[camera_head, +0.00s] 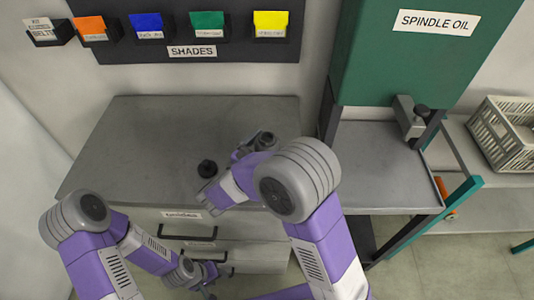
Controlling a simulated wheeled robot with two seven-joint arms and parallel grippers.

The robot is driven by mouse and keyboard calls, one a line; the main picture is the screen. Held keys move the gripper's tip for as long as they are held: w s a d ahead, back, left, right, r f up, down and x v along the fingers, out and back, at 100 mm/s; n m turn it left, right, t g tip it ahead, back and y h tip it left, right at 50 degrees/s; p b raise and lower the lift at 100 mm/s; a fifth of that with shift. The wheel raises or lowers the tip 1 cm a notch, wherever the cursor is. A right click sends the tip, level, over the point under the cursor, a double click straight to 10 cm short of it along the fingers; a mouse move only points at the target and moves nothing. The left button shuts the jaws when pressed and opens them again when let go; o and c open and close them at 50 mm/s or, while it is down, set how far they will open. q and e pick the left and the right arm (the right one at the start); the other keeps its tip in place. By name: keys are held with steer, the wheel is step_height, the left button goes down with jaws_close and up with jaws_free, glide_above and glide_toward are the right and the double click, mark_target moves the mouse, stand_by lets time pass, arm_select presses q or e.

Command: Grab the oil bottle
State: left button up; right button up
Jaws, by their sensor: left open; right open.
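A small dark object with a round black top (207,168), which looks like the oil bottle, stands on the grey worktop (140,140). My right arm reaches in over the worktop from the lower right. Its gripper end (207,194) is just in front of the dark object and appears apart from it; the fingers are small and hard to make out, but open. My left gripper (208,292) is low at the bottom edge, in front of the drawers, open and away from the object. Its fingertips are barely visible.
A green tank marked SPINDLE OIL (415,50) has a tap (412,117) above a grey side shelf (375,165). Drawers with black handles (190,233) are under the worktop. Coloured shade bins (207,25) hang on the wall. A crate (503,135) stands far right. The worktop's left is clear.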

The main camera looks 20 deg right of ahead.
steer(key=shift+w+d, duration=0.25)
steer(key=shift+d, duration=0.15)
steer(key=shift+c, duration=0.2)
steer(key=c, duration=1.2)
